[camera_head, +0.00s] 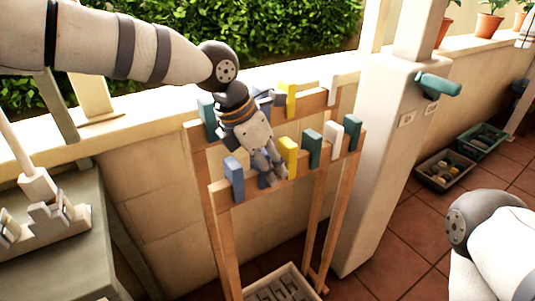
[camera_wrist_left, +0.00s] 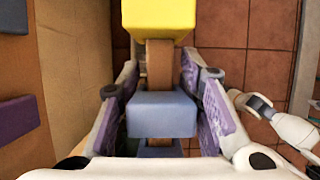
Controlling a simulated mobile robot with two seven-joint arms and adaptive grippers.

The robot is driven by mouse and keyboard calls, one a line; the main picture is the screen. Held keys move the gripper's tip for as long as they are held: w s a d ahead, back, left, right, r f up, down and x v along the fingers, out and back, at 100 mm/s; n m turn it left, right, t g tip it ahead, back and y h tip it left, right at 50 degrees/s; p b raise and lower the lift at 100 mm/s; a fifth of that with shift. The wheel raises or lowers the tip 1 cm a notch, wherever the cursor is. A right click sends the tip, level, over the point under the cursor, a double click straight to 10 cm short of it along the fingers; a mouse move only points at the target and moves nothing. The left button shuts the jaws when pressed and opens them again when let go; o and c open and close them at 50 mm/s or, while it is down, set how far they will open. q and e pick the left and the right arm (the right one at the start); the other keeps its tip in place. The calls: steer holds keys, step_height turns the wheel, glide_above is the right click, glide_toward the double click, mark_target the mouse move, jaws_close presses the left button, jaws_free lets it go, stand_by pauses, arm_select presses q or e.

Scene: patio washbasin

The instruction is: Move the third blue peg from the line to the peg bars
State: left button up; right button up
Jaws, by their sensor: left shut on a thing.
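My left gripper (camera_head: 266,177) reaches down over the front peg bar (camera_head: 222,194) and is shut on a blue peg (camera_wrist_left: 163,113). In the left wrist view its two purple-padded fingers are on either side of this peg, which sits across the wooden bar. In the head view the fingers partly hide it (camera_head: 264,181). Another blue peg (camera_head: 234,178) sits on the front bar to the left. A yellow peg (camera_head: 289,154) is just right of the fingers. My right arm shows at the lower right; its gripper is small and unclear in the wrist view (camera_wrist_left: 252,104).
The front bar also has dark green (camera_head: 312,149) and white (camera_head: 334,134) pegs. The back bar carries green (camera_head: 207,117), yellow (camera_head: 290,99) and white (camera_head: 329,88) pegs, with blue partly hidden. A light tray (camera_head: 288,274) lies below. A stone counter (camera_head: 62,250) stands left.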

arm_select(q)
steer(key=shift+f, duration=0.15)
steer(key=o, duration=0.9)
step_height(320, 180, up, 8)
steer(key=shift+r+p, duration=0.1)
steer(key=shift+p, duration=0.95)
arm_select(e)
steer(key=shift+w+r+t, duration=0.4)
steer(key=shift+w+r, duration=0.8)
